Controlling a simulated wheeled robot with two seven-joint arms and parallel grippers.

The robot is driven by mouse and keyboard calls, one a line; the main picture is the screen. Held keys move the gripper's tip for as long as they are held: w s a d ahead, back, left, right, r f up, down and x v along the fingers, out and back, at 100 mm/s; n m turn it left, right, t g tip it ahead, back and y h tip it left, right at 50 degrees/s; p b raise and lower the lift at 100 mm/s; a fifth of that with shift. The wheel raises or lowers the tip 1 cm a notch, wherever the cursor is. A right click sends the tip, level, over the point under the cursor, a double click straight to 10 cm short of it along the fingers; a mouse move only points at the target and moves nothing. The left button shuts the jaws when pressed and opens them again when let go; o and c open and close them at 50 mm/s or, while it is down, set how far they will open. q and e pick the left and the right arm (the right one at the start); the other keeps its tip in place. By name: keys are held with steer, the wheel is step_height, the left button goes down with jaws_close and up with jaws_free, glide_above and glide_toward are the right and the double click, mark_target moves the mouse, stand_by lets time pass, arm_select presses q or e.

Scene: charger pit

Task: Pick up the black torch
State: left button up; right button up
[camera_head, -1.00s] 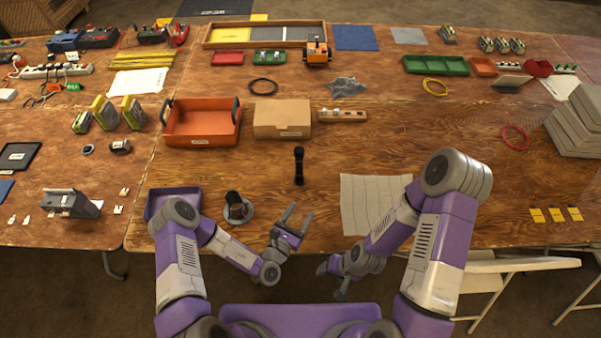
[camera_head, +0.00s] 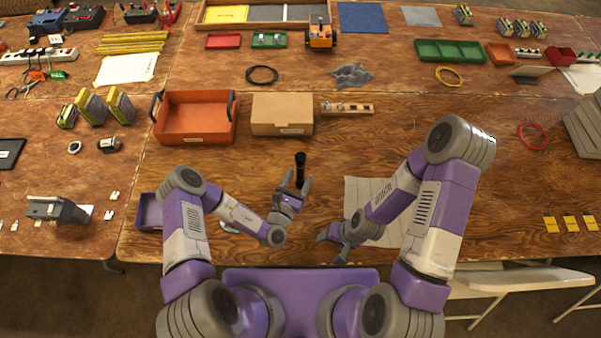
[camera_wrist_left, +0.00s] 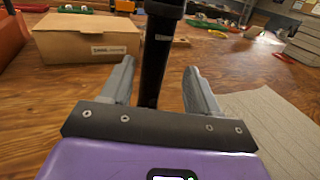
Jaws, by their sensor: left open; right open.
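The black torch (camera_head: 300,166) stands upright on the wooden table, in front of the cardboard box. In the left wrist view the torch (camera_wrist_left: 157,60) rises between the two fingers, a little left of the middle of the gap. My left gripper (camera_head: 296,186) is open, with its fingers on either side of the torch's lower part; I see a gap on both sides. It also shows in the left wrist view (camera_wrist_left: 160,90). My right gripper (camera_head: 333,240) is low over the table's front edge, left of the grey cloth, apart from the torch.
The cardboard box (camera_head: 282,116) and orange bin (camera_head: 196,138) stand behind the torch. A wooden strip with small pieces (camera_head: 347,109) lies right of the box. The grey cloth (camera_head: 357,193) lies to the right. A purple tray (camera_head: 149,213) is at the left front.

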mark_target(299, 172)
arm_select(q)
steer(key=shift+w+d+r, duration=0.15)
steer(key=shift+w, duration=0.3)
steer(key=shift+a+x, duration=0.15)
steer(key=shift+x, duration=1)
steer(key=shift+a+x, duration=0.1)
steer(key=shift+x, duration=1)
steer(key=shift+w, duration=0.15)
steer(key=shift+r, duration=0.1)
jaws_close()
